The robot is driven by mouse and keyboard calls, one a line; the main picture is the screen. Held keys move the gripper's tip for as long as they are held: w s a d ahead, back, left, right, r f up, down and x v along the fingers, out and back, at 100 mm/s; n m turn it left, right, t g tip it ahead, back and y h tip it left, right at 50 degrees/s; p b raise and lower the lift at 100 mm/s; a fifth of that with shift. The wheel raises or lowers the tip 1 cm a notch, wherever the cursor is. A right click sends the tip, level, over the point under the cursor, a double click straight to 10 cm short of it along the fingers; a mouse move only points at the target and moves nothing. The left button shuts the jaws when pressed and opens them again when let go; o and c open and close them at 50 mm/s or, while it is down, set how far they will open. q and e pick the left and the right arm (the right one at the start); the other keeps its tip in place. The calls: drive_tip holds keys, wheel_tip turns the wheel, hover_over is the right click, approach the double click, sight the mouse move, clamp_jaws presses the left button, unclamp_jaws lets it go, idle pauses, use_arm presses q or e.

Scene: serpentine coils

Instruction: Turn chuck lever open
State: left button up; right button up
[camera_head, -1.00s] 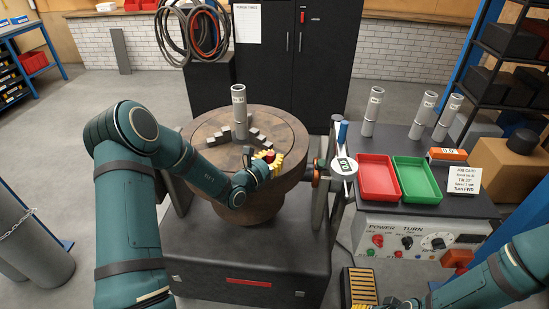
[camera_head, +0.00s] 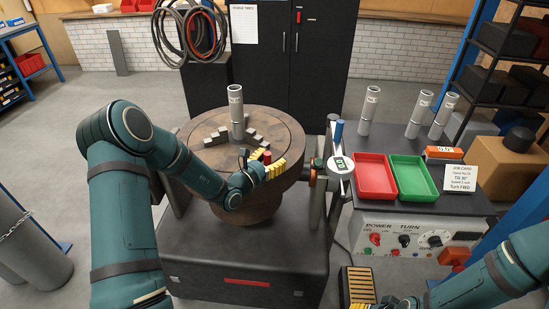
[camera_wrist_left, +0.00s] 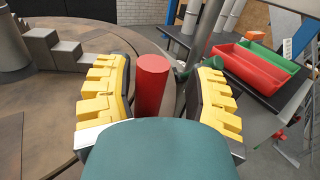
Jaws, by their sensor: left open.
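The round chuck table (camera_head: 285,140) has stepped grey jaws around an upright grey pipe (camera_head: 236,110) at its middle. The chuck lever shows as a red cylindrical handle (camera_head: 267,158) at the table's near right edge. My left gripper (camera_head: 265,163) is at this handle, its yellow-padded fingers open on either side. In the left wrist view the red handle (camera_wrist_left: 152,82) stands upright between the two fingers (camera_wrist_left: 157,100), nearer the left one, with gaps on both sides. The lever's lower part is hidden.
Right of the chuck are a round gauge (camera_head: 340,165) and a blue-topped handle (camera_head: 338,132). A bench holds a red tray (camera_head: 376,194), a green tray (camera_head: 414,195) and several grey pipes. A control panel (camera_head: 408,240) faces forward below the trays.

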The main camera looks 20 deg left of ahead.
use_arm(q)
drive_tip(key=v, duration=1.1)
